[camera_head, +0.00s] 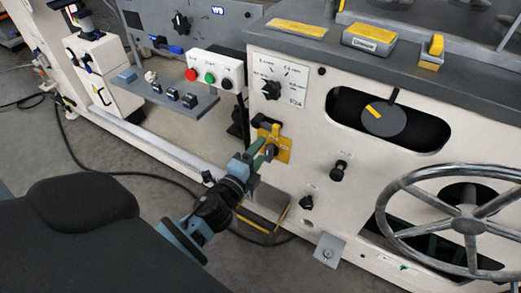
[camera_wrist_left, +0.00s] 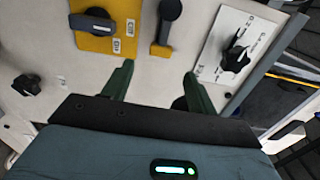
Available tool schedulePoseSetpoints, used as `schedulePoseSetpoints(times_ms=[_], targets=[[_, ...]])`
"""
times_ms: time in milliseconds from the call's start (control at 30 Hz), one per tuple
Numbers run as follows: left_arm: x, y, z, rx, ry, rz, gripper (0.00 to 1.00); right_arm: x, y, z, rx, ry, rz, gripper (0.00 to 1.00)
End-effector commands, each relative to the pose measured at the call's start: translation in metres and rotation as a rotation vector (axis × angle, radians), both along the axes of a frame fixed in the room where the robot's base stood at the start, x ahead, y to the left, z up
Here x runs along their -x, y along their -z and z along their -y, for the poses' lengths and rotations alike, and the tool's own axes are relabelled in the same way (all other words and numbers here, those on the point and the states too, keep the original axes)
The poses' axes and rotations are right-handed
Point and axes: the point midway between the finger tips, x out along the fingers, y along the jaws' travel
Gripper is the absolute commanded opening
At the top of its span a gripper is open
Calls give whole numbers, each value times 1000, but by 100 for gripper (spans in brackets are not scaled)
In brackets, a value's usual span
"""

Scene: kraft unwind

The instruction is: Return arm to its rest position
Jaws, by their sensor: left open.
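My left gripper (camera_head: 262,156) is in front of the white machine panel, near the yellow plate (camera_head: 281,152) with a dark knob or lever on it. In the left wrist view the left gripper (camera_wrist_left: 160,82) has its two green fingers apart with nothing between them. The yellow plate (camera_wrist_left: 98,38) and a dark lever (camera_wrist_left: 168,20) on the panel lie beyond the fingertips. Whether the fingers touch the panel cannot be told. My right gripper shows in neither view.
A large handwheel (camera_head: 468,226) stands out at the right. A black rotary switch (camera_head: 270,90) sits on a white label plate above the yellow plate. A button box (camera_head: 214,70) with red and green buttons is at left. A cable (camera_head: 75,160) lies on the floor.

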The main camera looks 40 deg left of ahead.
Motion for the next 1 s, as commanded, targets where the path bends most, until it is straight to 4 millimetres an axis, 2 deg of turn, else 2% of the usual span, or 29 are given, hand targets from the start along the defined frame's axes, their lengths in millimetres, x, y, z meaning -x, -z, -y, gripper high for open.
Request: schedulePoseSetpoints(times_ms=[433,567,667,767,900,1000], targets=[[1,1,0,4,0,-4,58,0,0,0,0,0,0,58],[19,22,3,78,-2,-52,58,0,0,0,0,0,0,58],[53,56,8,217,-11,-139,58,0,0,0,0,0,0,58],[103,97,16,407,-43,-257,58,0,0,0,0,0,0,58],[180,144,31,682,-120,-429,58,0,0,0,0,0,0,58],[238,168,42,870,-199,-546,58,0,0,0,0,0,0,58]])
